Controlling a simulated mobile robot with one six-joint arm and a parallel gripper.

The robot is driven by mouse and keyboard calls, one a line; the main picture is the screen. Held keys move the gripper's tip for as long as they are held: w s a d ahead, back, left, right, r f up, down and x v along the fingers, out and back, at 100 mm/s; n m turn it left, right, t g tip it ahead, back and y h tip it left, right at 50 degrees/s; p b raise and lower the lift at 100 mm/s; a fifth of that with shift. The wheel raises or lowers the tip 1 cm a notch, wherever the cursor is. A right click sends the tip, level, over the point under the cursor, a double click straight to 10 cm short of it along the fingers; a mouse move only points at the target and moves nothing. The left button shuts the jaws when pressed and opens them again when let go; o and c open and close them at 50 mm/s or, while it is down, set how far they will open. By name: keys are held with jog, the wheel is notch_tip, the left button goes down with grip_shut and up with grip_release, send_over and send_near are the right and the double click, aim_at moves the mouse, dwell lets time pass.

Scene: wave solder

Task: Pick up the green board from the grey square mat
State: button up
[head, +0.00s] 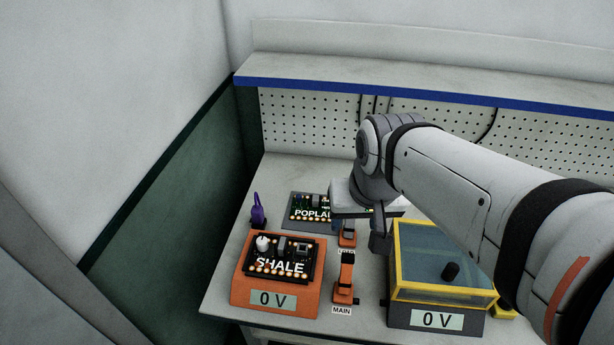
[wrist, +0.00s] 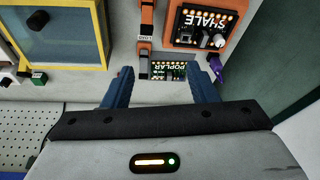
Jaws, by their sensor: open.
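The dark green board (head: 310,208), lettered POPLAR, lies at the back of the bench on the grey mat (head: 292,224). My arm hides the board's right part in the head view. The board appears beyond the fingertips; I cannot tell the exact gap.
An orange stand (head: 276,294) holds the SHALE board (head: 281,258), front left. Orange switches (head: 345,275) stand beside it. A yellow-framed clear box (head: 440,265) is at right. A purple tool (head: 258,212) stands left. A blue-edged shelf (head: 420,92) overhangs behind.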

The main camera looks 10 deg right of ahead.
jog(key=w+f+m+g+y+b, duration=0.1)
jog(key=w+f+m, duration=0.15)
jog(key=w, duration=0.45)
jog(key=w+f+m+b, duration=0.1)
jog(key=w+m, duration=0.3)
jog(key=w, duration=0.3)
jog(key=m+g+y+b, duration=0.1)
jog(key=m+y+b, duration=0.25)
jog(key=m, duration=0.95)
send_near(316, 198)
jog(key=a, duration=0.1)
jog(key=shift+h, duration=0.25)
jog(key=p+x, duration=0.1)
jog(key=x, duration=0.7)
jog(key=shift+d+f, duration=0.1)
jog(key=shift+f, duration=0.5)
jog(key=shift+c, duration=0.2)
grip_shut()
